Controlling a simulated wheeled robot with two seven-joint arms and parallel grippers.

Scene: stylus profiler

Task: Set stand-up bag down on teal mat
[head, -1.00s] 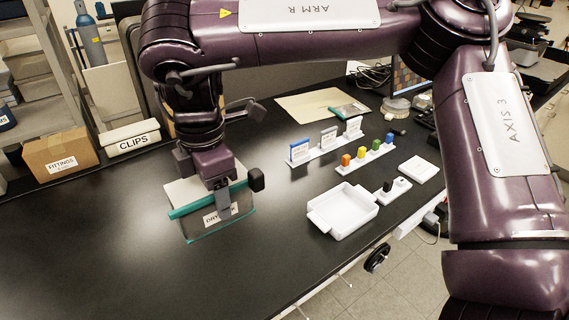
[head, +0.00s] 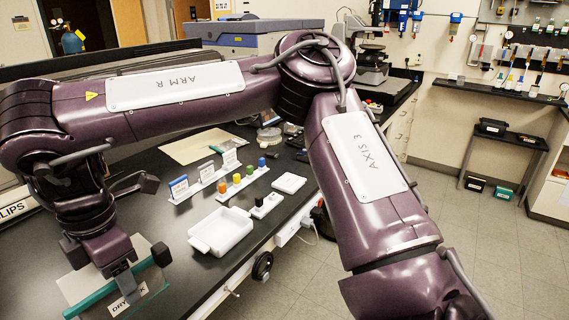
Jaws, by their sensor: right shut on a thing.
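My right gripper (head: 118,275) is at the lower left of the head view, pointing down and shut on the top of the stand-up bag (head: 150,302). The bag is grey with a teal band along its top and a white label that is partly covered by a finger. Its lower part is cut off by the picture edge, so I cannot tell whether it touches the bench. A pale flat surface shows just behind it. My left gripper is not in view.
A white tray (head: 220,231) stands right of the bag on the black bench. Beyond it are a rack of coloured blocks (head: 237,184), white label holders (head: 206,174) and a beige sheet (head: 205,146). Open floor and a small side table (head: 492,137) lie to the right.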

